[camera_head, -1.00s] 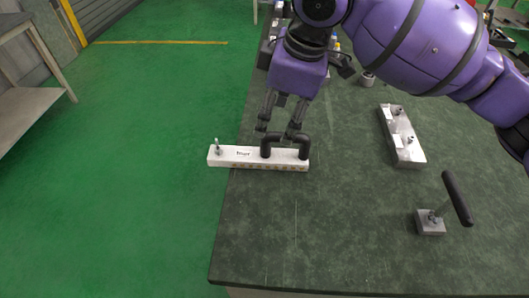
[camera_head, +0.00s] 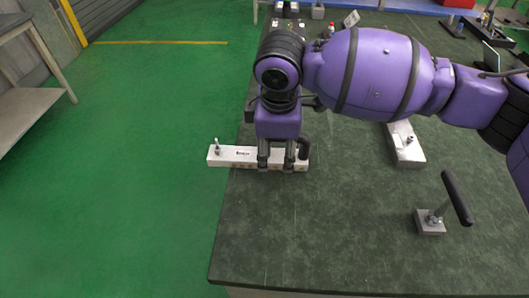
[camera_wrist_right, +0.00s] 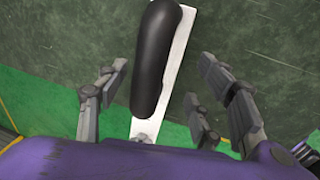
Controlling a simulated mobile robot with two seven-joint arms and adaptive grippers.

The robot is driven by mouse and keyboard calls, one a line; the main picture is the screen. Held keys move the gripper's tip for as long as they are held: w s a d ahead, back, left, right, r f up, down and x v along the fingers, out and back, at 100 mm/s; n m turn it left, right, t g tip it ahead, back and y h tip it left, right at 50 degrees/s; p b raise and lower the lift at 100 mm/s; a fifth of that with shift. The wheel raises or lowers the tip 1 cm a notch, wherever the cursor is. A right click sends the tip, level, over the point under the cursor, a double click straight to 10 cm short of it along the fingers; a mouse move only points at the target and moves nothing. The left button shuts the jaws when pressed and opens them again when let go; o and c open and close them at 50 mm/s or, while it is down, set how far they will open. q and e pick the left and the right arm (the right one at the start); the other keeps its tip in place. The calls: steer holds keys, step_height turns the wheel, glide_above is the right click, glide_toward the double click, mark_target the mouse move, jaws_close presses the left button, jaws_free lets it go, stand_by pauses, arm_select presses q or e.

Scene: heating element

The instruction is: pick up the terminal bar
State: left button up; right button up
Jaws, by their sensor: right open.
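The terminal bar (camera_head: 232,154) is a long pale bar with a black handle (camera_head: 304,148). It lies across the left edge of the table, its left end over the floor and a small upright post on that end. My right gripper (camera_head: 276,164) points down over the bar's right half and hides most of the handle. In the right wrist view the handle (camera_wrist_right: 155,60) runs between the spread fingers of the open gripper (camera_wrist_right: 158,95), with gaps on both sides. The bar (camera_wrist_right: 179,52) shows beneath it. My left gripper is not in view.
The dark green table (camera_head: 330,240) is clear in front of the bar. A lever-handled block (camera_head: 431,222) stands at the right, and another pale bar (camera_head: 408,150) lies behind it, partly hidden by my arm. Small items stand at the back.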

steer(key=shift+w+f, duration=0.15)
steer(key=shift+f, duration=0.55)
steer(key=shift+w+f, duration=0.1)
steer(key=shift+f, duration=0.55)
jaws_close()
